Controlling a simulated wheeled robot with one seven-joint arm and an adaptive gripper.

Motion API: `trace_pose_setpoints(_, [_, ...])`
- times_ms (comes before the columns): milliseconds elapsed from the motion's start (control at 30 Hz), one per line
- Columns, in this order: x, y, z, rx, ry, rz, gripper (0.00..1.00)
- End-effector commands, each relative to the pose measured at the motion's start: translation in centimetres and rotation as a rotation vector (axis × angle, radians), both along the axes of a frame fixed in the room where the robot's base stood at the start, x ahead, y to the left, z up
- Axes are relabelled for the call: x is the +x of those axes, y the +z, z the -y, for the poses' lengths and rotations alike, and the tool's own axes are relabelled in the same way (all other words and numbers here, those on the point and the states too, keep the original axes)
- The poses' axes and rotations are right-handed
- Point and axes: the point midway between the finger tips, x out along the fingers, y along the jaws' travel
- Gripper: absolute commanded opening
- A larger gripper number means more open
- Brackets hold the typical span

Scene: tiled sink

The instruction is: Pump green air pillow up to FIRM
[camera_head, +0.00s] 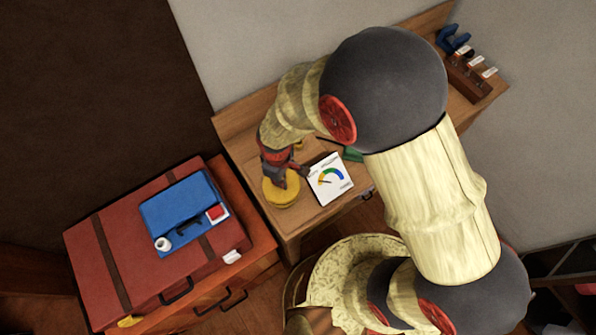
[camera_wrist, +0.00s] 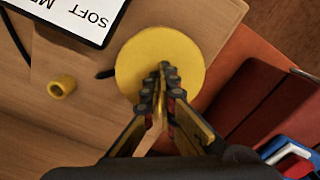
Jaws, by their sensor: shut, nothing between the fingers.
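A round yellow pump pad (camera_head: 283,190) sits near the front left of the wooden desk. It fills the middle of the wrist view (camera_wrist: 150,50). My gripper (camera_head: 289,181) is shut and empty, with its fingertips (camera_wrist: 166,72) over the pad; I cannot tell whether they press on it. A white gauge card (camera_head: 330,180) with a coloured arc lies just right of the pad. Its needle seems to point to the lower left. In the wrist view the card (camera_wrist: 75,12) shows the word SOFT. A small green part, perhaps the air pillow (camera_head: 352,154), shows behind the card, mostly hidden by my arm.
A small yellow ring (camera_wrist: 61,86) lies on the desk near a dark hose. A red suitcase (camera_head: 110,250) with a blue case (camera_head: 180,205) on it stands left of the desk. A wooden rack (camera_head: 468,78) stands at the desk's far right.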

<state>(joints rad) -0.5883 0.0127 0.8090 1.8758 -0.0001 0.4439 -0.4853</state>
Motion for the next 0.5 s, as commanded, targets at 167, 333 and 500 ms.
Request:
trace_pose_setpoints(167, [0.0,-0.4,0.0,-0.001,0.000,0.000,0.00])
trace_pose_setpoints(333, [0.0,-1.4,0.0,-0.001,0.000,0.000,0.00])
trace_pose_setpoints(500, [0.0,-1.1,0.0,0.000,0.000,0.000,0.00])
